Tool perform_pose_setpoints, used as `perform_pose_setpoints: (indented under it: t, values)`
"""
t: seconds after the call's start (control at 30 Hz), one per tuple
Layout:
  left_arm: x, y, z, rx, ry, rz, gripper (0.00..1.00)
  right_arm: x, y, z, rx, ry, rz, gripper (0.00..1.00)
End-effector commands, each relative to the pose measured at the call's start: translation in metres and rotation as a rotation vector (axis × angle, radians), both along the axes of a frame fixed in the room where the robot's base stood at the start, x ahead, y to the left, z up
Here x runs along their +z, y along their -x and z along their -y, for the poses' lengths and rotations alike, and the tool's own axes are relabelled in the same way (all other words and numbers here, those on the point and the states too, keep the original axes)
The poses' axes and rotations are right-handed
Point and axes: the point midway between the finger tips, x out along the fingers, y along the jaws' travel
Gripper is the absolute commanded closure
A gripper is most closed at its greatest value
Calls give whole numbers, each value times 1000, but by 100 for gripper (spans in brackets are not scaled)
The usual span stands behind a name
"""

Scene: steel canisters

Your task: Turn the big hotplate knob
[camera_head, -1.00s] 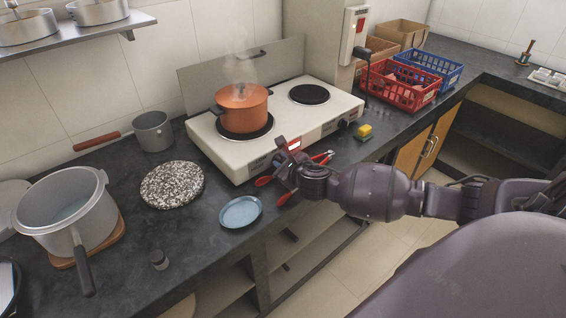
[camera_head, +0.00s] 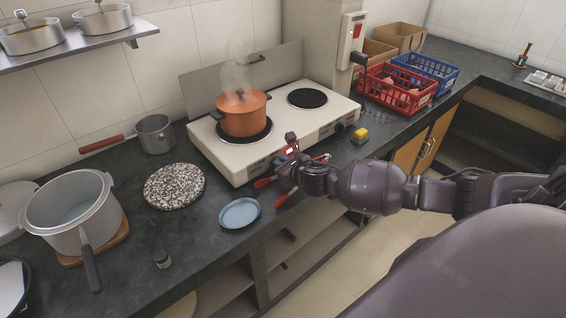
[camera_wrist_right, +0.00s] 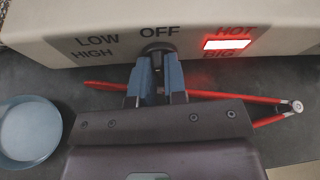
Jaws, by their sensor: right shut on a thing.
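The cream hotplate (camera_head: 230,158) stands on the dark counter, with an orange pot (camera_head: 243,117) steaming on its near-left burner. In the right wrist view, the dark big knob (camera_wrist_right: 158,48) is on the front panel under OFF, largely hidden by the fingers. My right gripper (camera_wrist_right: 157,82) is shut on this knob, with blue-grey fingers on either side. It also shows at the hotplate's front in the head view (camera_head: 287,168), where the knob is hidden. A red light (camera_wrist_right: 228,44) glows between the words HOT and BIG. My left gripper is out of view.
Red-handled tongs (camera_wrist_right: 255,98) lie below the panel, behind my fingers. A blue plate (camera_head: 240,213) and speckled round board (camera_head: 174,186) are left of my gripper.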

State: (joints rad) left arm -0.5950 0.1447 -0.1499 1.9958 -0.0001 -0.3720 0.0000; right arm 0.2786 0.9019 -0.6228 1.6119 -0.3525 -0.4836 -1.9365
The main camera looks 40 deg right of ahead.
Motion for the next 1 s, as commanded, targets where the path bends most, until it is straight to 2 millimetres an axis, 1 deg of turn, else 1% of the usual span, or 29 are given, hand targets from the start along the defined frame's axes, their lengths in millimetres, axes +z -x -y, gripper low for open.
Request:
perform_pose_setpoints:
  t: [0.03,0.17,0.33,0.57,0.87,0.9,0.97,1.0]
  values:
    - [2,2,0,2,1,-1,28,3,-1,1,0,-28,0,100]
    - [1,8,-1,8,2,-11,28,2,-1,2,0,-98,-6,100]
    - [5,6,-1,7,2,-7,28,1,-1,2,0,-160,-12,100]
    - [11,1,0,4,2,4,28,0,0,2,1,-191,-14,100]
    - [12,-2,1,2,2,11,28,0,0,2,0,-193,-14,100]
    - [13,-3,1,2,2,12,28,0,0,2,0,-193,-14,84]
    - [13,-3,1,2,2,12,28,0,0,2,0,-193,-14,77]
    - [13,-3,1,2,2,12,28,0,0,2,0,-193,-14,77]
